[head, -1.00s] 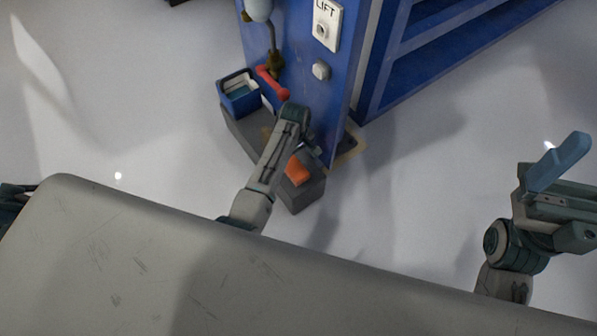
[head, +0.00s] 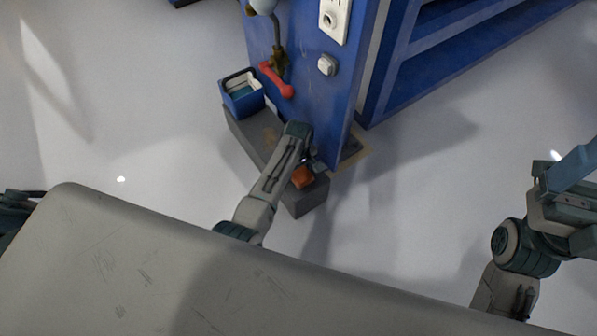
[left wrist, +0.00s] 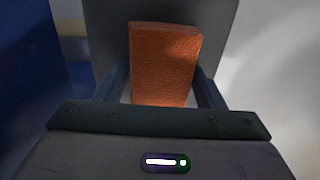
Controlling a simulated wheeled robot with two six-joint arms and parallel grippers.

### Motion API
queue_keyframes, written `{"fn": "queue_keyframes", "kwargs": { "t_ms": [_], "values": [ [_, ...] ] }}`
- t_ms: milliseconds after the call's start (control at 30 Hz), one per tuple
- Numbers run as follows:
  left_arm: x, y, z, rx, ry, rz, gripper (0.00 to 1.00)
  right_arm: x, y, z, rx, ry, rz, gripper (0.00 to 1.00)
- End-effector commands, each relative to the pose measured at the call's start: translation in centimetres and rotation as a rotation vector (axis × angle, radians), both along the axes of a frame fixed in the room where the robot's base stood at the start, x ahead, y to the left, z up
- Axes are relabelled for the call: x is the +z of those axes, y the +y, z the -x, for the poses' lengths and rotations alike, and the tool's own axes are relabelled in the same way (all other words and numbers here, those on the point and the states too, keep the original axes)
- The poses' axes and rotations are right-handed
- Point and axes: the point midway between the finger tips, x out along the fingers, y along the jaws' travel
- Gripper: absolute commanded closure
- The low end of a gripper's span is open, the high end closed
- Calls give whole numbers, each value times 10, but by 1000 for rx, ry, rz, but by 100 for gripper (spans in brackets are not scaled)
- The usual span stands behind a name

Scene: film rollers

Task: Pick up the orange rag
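The orange rag (head: 303,177) is a folded, roughly rectangular piece on the near end of a low grey ledge (head: 308,199) at the foot of the blue post. My left gripper (head: 312,163) is down at the rag, and its arm partly covers that spot. In the left wrist view the rag (left wrist: 164,62) stands between the two fingers of the left gripper (left wrist: 163,88). The fingers are apart, one on each side; whether they touch it cannot be told. My right gripper (head: 572,178) is at the right edge, away from the ledge, partly cut off.
The blue post (head: 318,100) rises close beside my left gripper. A blue bin (head: 241,97) stands on the ledge's far end, near a red lever (head: 276,80). Blue shelving (head: 440,60) stands at the back right. The pale floor to the right is clear.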

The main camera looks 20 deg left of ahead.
Motion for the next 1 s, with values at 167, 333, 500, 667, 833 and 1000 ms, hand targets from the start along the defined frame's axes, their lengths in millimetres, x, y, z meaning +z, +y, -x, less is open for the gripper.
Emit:
{"fn": "queue_keyframes", "kwargs": {
  "t_ms": [167,333,500,667,833,1000],
  "values": [
    [0,0,0,0,0,0,63,0,0,0,0,-1,3,0],
    [0,0,0,0,0,0,67,-1,0,0,1,0,5,0],
    [5,0,0,0,-1,1,67,2,0,-1,1,1,4,0],
    [21,0,-1,0,-2,0,67,11,0,-1,6,2,5,0],
    [40,0,7,0,2,1,67,22,-1,-1,16,10,19,0],
    [44,1,46,1,3,2,67,29,1,-2,20,38,38,0]
  ]
}}
